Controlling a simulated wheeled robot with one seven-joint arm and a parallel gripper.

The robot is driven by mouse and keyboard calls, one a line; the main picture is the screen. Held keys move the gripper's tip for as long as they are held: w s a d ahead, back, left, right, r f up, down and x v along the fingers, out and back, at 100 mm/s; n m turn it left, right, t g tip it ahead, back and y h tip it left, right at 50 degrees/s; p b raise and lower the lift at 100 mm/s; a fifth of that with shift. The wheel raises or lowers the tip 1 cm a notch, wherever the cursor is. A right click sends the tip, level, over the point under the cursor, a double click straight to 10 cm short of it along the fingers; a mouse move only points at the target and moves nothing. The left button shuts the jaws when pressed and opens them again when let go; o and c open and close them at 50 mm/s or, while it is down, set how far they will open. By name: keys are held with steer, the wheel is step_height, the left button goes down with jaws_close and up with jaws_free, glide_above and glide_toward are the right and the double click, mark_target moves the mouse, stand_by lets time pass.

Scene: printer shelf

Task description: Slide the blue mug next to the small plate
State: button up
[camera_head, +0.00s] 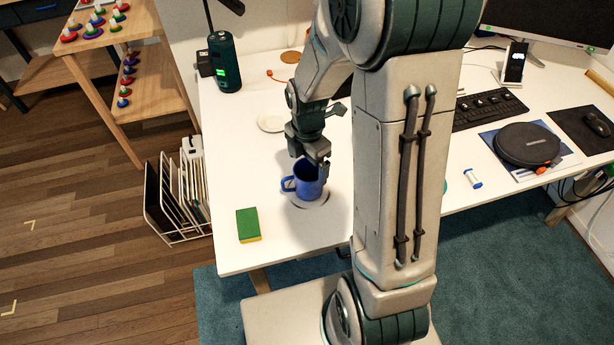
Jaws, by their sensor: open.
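The blue mug (307,182) stands upright on the white desk, its handle pointing left. It appears to stand on or over a pale round mark or disc (322,201); I cannot tell which. My gripper (318,160) is open, just above and behind the mug's rim, pointing down. I cannot tell whether a finger touches the mug. The small plate (271,122), pale and round, lies flat farther back on the desk, left of my gripper. My arm hides part of the desk to the right.
A green and yellow sponge (248,224) lies at the desk's front left. A dark green cylinder (224,62) stands at the back left. A keyboard (487,108) and a round black case (527,144) are on the right. Desk space between mug and plate looks clear, left of my gripper.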

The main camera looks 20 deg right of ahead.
step_height(320, 180, down, 8)
steer(key=shift+r, duration=0.2)
steer(key=shift+w, duration=0.1)
steer(key=c, duration=1.2)
